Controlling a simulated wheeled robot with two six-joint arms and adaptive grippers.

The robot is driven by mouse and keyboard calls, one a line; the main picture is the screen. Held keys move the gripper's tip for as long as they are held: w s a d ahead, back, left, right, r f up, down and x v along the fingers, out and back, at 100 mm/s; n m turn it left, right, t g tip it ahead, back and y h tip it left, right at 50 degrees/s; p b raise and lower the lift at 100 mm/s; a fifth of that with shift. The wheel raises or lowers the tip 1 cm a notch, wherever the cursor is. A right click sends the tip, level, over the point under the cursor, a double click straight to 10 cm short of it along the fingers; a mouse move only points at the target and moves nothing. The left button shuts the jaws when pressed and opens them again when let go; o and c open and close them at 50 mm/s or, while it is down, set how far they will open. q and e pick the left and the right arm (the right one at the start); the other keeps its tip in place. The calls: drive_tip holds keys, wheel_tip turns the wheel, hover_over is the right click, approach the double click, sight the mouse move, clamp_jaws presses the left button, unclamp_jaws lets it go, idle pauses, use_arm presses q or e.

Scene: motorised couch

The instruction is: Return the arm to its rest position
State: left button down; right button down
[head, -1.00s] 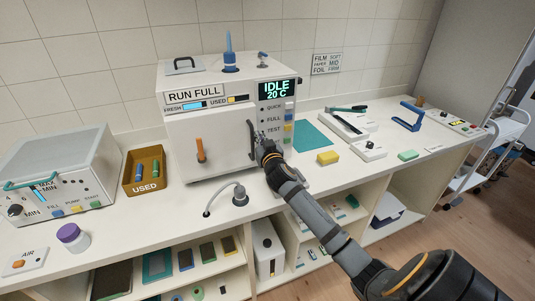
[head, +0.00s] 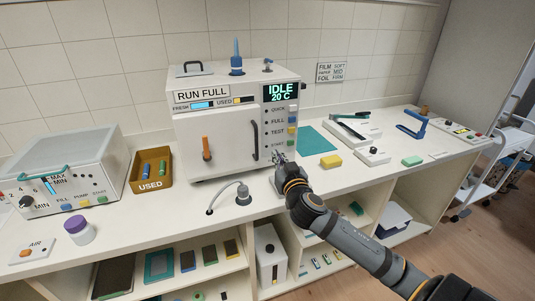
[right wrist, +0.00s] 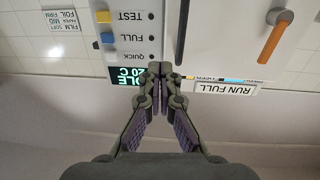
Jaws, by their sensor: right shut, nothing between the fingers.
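My right gripper (head: 279,158) is in front of the lower right part of a white autoclave-like machine (head: 222,142), near its button column. The right wrist view shows the same gripper (right wrist: 159,70) with its fingers together and nothing between them. The machine's door is shut, with a dark vertical handle (head: 255,140) and an orange lever (head: 206,148). Its display (head: 281,92) reads "IDLE 20 C", and a label reads "RUN FULL". In the right wrist view the machine appears upside down. My left gripper is not in view.
The counter (head: 150,215) holds a brown "USED" bin (head: 151,184), a grey-lidded box machine (head: 62,172), a purple-capped jar (head: 78,230), a grey plug with a cable (head: 243,194), and a yellow sponge (head: 330,161). Open shelves lie below. A white cart (head: 495,170) stands at right.

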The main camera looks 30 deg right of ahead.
drive_tip(key=s+a+f+g+y, duration=0.1)
drive_tip(key=s+a+f+g, duration=0.1)
drive_tip(key=s+f+g, duration=0.5)
drive_tip(key=s+a+f+g, duration=0.1)
drive_tip(key=s+a+f, duration=0.3)
drive_tip(key=f, duration=0.7)
drive_tip(key=s+a+f+n+g+y, duration=0.2)
drive_tip(key=s+a+f+g, duration=0.15)
drive_tip(key=s, duration=0.35)
drive_tip(key=s+a+f+n+g+y, duration=0.2)
drive_tip(key=s+a+f, duration=0.2)
drive_tip(key=s, duration=0.4)
drive_tip(key=d+f+g, duration=0.2)
drive_tip(key=d+f, duration=0.1)
drive_tip(key=f, duration=2.1)
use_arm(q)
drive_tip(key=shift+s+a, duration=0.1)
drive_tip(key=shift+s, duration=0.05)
use_arm(e)
drive_tip(key=s+d+f, duration=0.1)
drive_tip(key=s+f, duration=1.7)
drive_tip(key=s, duration=0.2)
drive_tip(key=shift+d+f+g, duration=0.2)
drive_tip(key=shift+f+g, duration=0.1)
drive_tip(key=shift+g, duration=0.05)
